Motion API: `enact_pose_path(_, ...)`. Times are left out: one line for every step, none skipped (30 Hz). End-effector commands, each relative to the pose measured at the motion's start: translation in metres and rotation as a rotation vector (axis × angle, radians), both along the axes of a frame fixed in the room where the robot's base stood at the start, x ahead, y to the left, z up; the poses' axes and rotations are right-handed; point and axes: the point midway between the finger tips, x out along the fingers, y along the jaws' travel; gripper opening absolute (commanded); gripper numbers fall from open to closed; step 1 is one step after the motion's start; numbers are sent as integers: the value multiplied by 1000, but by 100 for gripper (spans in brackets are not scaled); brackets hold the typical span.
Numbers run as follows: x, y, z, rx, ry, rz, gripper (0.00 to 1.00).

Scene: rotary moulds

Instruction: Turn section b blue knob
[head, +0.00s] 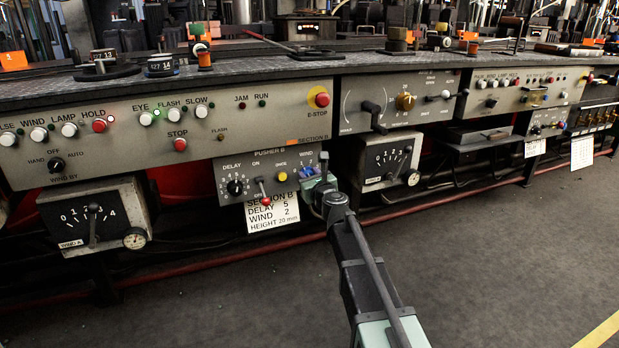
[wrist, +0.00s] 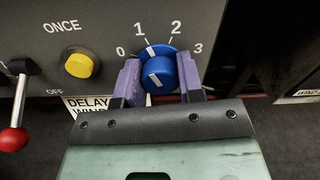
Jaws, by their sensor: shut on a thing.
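The blue knob (wrist: 158,74) sits on a grey panel with a scale marked 0, 1, 2 and 3 around it. A white mark on its upper rim points up and slightly left, near the 1. My gripper (wrist: 160,84) has its two purple fingers pressed on the left and right sides of the knob. In the head view, my gripper (head: 315,183) reaches the right end of the Pusher B panel (head: 262,166), at the WIND label. The knob shows there only as a small blue patch (head: 307,171), mostly hidden by the gripper.
A yellow button (wrist: 80,65) and a red-tipped lever (wrist: 14,110) are left of the knob. A white card (head: 272,213) below the panel reads Section B, delay 5, wind 2, height 20 mm. A dial box (head: 388,160) stands close right.

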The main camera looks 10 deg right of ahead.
Motion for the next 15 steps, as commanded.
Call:
enact_pose_path(0,0,0,0,0,0,11)
enact_pose_path(0,0,0,-1,0,0,11)
enact_pose_path(0,0,0,-3,-1,0,11)
enact_pose_path(0,0,0,-5,-1,0,11)
enact_pose_path(0,0,0,-9,-2,0,11)
enact_pose_path(0,0,0,-14,-3,0,11)
enact_pose_path(0,0,0,-20,-4,0,11)
enact_pose_path(0,0,0,-27,-5,0,11)
enact_pose_path(0,0,0,-40,-8,0,11)
enact_pose_path(0,0,0,-50,-10,0,11)
enact_pose_path(0,0,0,-63,-12,0,11)
enact_pose_path(0,0,0,-81,-16,0,11)
enact_pose_path(0,0,0,-97,-19,0,11)
enact_pose_path(0,0,0,-114,-22,0,11)
enact_pose_path(0,0,0,-140,-27,0,11)
